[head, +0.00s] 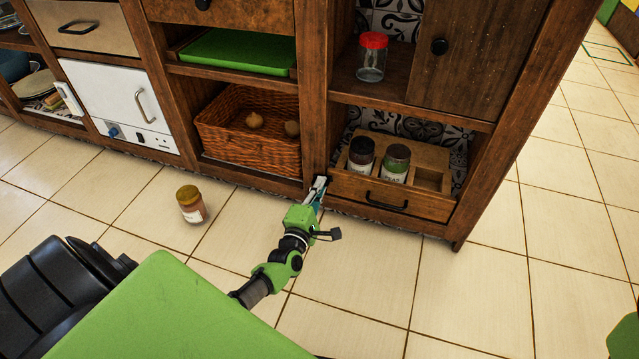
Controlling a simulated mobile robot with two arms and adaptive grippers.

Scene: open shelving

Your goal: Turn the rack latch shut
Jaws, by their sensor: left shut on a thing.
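The wooden rack (350,189) sits in the low right bay of the shelving, with a dark handle (386,202) on its front. My left gripper (320,187) is at the rack's front left corner, by the shelf post, shut on a small part there. That part looks like the latch, but the fingers mostly hide it and I cannot tell its angle. My right gripper is not in view.
A jar with a yellow-brown lid (191,204) stands on the tiled floor left of my left arm. A red-lidded jar (371,57) is on the shelf above the rack. A wicker basket (250,150) fills the bay to the left. The floor at right is clear.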

